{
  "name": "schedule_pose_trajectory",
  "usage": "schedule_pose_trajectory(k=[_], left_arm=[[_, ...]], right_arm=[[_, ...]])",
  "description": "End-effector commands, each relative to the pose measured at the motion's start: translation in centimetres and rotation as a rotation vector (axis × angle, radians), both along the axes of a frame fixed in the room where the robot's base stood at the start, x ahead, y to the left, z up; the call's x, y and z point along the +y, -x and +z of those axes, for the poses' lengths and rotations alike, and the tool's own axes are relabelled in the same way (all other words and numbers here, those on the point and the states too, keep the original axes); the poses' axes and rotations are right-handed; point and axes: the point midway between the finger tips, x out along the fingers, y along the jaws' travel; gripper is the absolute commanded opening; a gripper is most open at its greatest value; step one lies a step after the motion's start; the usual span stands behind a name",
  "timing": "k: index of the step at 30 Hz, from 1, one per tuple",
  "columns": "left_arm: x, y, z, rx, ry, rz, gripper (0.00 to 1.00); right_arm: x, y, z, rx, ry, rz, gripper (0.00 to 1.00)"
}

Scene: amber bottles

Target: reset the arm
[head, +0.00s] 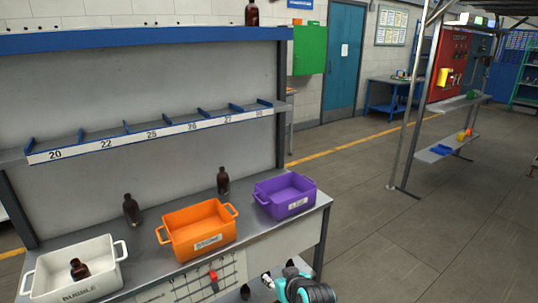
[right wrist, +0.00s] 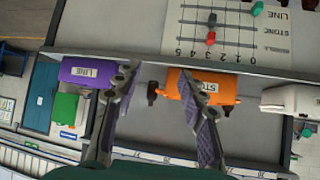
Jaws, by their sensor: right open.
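My right gripper (head: 267,278) is at the bottom of the head view, in front of the bench edge, with its teal and black wrist beside it. In the right wrist view its two fingers (right wrist: 153,75) are spread, with nothing held between them. That view looks upside down at the bench; a dark bottle (right wrist: 152,92) on the bench shows beyond the gap. Amber bottles stand on the bench behind the bins, one at left (head: 131,210) and one near the middle (head: 223,181). Another bottle (head: 79,269) is in the white bin (head: 112,273). My left gripper is not in view.
An orange bin (head: 199,230) and a purple bin (head: 285,196) stand on the grey bench. A numbered shelf (head: 150,139) runs above, and a bottle (head: 252,12) stands on the top. A grid panel (right wrist: 230,30) is on the bench front. Floor at right is open.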

Motion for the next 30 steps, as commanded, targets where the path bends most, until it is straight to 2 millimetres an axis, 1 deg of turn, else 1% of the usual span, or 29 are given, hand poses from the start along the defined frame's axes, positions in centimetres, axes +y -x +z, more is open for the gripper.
schedule_pose_trajectory(k=[1,5,6,8,9,11,12,15,18,21,24,30], left_arm=[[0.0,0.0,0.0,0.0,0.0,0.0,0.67],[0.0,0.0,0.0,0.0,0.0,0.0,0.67],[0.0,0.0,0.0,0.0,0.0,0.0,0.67],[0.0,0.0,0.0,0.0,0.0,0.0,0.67],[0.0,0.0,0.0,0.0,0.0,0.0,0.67],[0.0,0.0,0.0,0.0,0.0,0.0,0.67],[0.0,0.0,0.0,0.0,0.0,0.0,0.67],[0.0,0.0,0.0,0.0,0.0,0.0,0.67],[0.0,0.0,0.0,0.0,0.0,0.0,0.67],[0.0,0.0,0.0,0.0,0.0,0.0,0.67],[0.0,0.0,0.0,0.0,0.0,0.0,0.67],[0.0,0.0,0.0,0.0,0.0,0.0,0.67]], right_arm=[[-1.9,1.7,1.0,0.024,0.008,-0.031,0.41],[-5.9,6.2,2.4,0.088,0.027,-0.103,0.41],[-7.1,7.7,2.7,0.108,0.032,-0.127,0.41],[-8.8,10.0,2.9,0.137,0.041,-0.163,0.41],[-9.8,11.5,2.9,0.157,0.046,-0.187,0.41],[-11.3,13.7,2.9,0.184,0.054,-0.222,0.41],[-12.1,15.2,2.8,0.202,0.057,-0.244,0.41],[-13.7,18.1,2.3,0.238,0.067,-0.291,0.41],[-14.7,20.1,1.9,0.263,0.071,-0.323,0.41],[-15.2,21.1,1.6,0.276,0.074,-0.341,0.41],[-15.4,21.4,1.5,0.281,0.076,-0.347,0.41],[-15.4,21.4,1.5,0.28,0.075,-0.345,0.41]])
